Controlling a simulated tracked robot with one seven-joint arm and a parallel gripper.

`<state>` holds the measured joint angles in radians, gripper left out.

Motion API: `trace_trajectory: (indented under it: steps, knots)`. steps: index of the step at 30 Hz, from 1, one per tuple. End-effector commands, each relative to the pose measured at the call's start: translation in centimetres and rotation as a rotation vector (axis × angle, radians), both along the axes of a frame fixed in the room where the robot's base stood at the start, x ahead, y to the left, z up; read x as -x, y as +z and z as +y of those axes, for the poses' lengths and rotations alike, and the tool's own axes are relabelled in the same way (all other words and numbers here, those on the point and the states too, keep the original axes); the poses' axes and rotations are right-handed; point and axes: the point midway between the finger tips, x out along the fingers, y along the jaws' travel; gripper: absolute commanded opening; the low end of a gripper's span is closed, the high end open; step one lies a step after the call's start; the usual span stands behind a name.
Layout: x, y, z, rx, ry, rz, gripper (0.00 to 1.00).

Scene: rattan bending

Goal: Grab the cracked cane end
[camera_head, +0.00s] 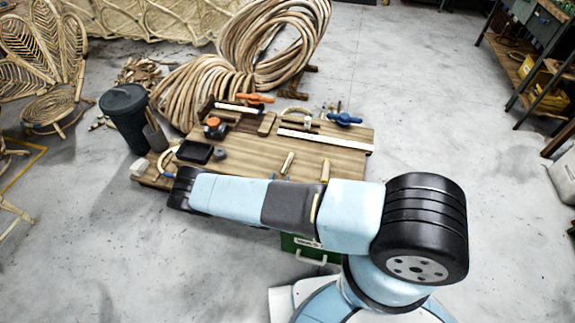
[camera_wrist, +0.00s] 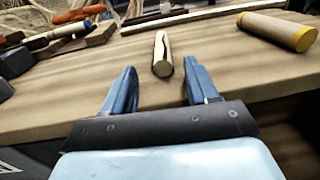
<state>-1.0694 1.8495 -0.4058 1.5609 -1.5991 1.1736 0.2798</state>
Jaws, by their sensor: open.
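The cracked cane end (camera_wrist: 162,55) is a short, pale tan stub with a dark split along its right side. It lies on the wooden workbench top (camera_wrist: 70,97), pointing away from me. My gripper (camera_wrist: 158,75) is open, with one blue finger on each side of the near end of the stub in the picture. In the head view the cane end (camera_head: 287,162) lies near the front of the bench, just beyond my arm. My arm hides most of the gripper there.
A thicker cylinder with a yellow end (camera_wrist: 278,30) lies to the right of the cane end. A long white strip (camera_head: 325,139), an orange clamp (camera_head: 255,98) and a blue clamp (camera_head: 344,119) lie farther back. A black tray (camera_head: 195,152) is at left.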

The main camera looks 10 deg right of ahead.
Motion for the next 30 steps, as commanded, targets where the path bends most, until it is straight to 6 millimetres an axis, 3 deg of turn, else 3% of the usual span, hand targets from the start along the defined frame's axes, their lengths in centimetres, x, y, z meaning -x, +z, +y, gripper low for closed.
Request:
trace_trajectory:
  steps: [9, 16, 30]
  knots:
    - [-3.4, -0.3, -2.0, -0.002, -0.001, -0.001, 0.58]
    - [-3.5, -0.3, -2.0, -0.002, 0.0, -0.001, 0.58]
    - [-3.5, -0.3, -2.0, -0.002, 0.0, -0.001, 0.14]
